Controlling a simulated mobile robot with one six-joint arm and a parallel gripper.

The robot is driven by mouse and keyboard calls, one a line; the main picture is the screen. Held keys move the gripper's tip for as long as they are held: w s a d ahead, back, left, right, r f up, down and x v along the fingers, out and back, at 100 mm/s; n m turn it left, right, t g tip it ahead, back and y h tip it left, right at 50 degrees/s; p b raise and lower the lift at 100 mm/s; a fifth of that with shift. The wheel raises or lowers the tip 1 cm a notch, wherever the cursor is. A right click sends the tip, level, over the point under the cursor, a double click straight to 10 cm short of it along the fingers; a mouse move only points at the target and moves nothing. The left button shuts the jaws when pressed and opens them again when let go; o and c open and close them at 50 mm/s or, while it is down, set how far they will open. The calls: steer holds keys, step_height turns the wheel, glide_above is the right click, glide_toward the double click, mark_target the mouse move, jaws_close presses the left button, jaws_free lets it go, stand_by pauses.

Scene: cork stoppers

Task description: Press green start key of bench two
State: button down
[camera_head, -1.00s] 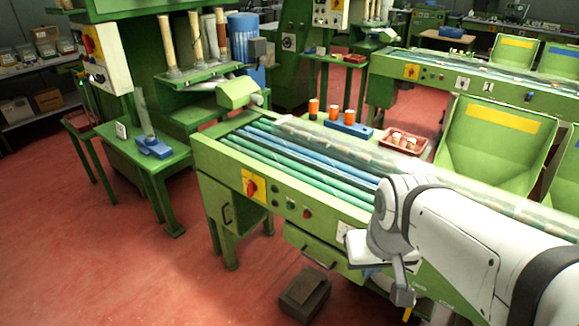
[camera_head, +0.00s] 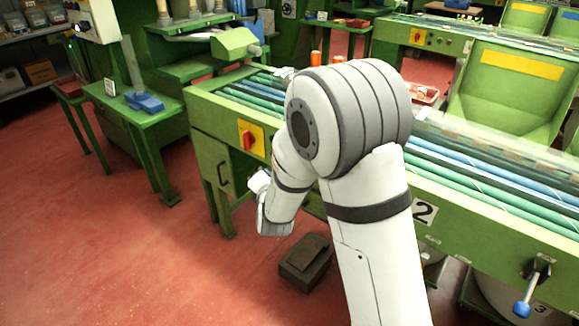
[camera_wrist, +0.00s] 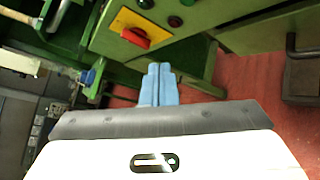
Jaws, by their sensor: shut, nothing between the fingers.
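Bench two is the green bench (camera_head: 205,145) with a "2" plate (camera_head: 425,211) on its front. In the head view my arm hides its row of push buttons. In the wrist view, a dark, possibly green button (camera_wrist: 145,3) is cut by the top edge, with a dark red button (camera_wrist: 175,20) near it. I cannot tell for sure which is the green start key. My gripper (camera_wrist: 157,68) is shut and empty. Its tips show below the buttons in the picture, apparently apart from the panel. In the head view the fingertips are hidden.
A red rotary switch on a yellow plate (camera_head: 250,138) sits left of my arm; it also shows close to my fingertips in the wrist view (camera_wrist: 135,37). A dark box (camera_head: 305,262) lies on the floor below. A blue-knobbed lever (camera_head: 523,308) sticks out at right. Red floor at left is clear.

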steer(key=f+n, duration=0.1)
steer(key=a+f+n+t, duration=0.1)
steer(key=shift+w+a+f+n+b, duration=0.1)
steer(key=shift+w+a+n+b, duration=0.05)
steer(key=shift+a+n+b, duration=0.2)
steer(key=shift+w+d, duration=0.1)
steer(key=shift+d, duration=0.05)
steer(key=w+d, duration=0.5)
steer(key=w, duration=0.1)
steer(key=shift+w+d, duration=0.15)
steer(key=shift+w, duration=0.2)
stand_by(1.9)
steer(key=shift+w+d+b, duration=0.25)
steer(key=shift+w+b, duration=0.05)
steer(key=shift+w, duration=0.05)
